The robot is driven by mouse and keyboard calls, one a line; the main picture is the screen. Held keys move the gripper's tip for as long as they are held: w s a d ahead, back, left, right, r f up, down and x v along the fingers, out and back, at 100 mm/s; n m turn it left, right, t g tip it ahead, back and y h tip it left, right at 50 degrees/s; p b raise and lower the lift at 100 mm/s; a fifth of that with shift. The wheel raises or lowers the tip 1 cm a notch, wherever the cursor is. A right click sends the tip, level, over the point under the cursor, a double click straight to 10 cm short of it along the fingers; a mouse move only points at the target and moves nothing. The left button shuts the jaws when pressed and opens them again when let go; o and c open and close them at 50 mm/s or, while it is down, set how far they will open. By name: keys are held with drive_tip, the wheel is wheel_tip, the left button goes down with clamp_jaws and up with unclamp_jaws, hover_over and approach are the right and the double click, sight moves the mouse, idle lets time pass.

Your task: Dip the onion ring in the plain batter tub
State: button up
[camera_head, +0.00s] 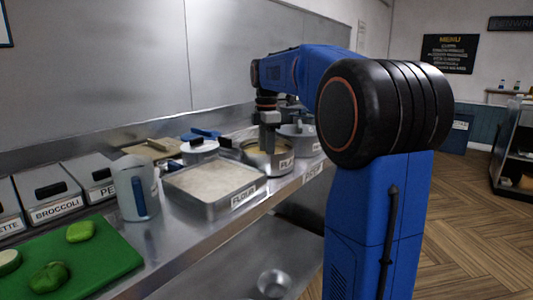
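My gripper (268,140) points straight down over a round metal tub (279,170), with its fingertips at or just inside the rim. The tub's label is partly legible and seems to begin "PLA", and it holds something tan. I cannot make out the onion ring; it may be hidden by the fingers or inside the tub. The fingers are too small to tell whether they are open or shut.
A square metal tray labelled FLOUR (225,207) stands left of the tub, with a grey jug (134,187) beside it. Another round pot (300,146) stands close on the right. Lidded bins (48,197) and a green board (95,262) with green vegetables lie further left.

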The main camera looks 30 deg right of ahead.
drive_tip(key=shift+a+f, duration=0.1)
drive_tip(key=shift+a, duration=0.05)
drive_tip(key=shift+a, duration=0.15)
drive_tip(key=shift+d, duration=0.6)
drive_tip(key=shift+a, duration=0.1)
drive_tip(key=shift+a, duration=0.5)
drive_tip(key=shift+d, duration=0.3)
idle(0.6)
wheel_tip(320, 180, up, 10)
drive_tip(key=shift+r, duration=0.2)
idle(1.2)
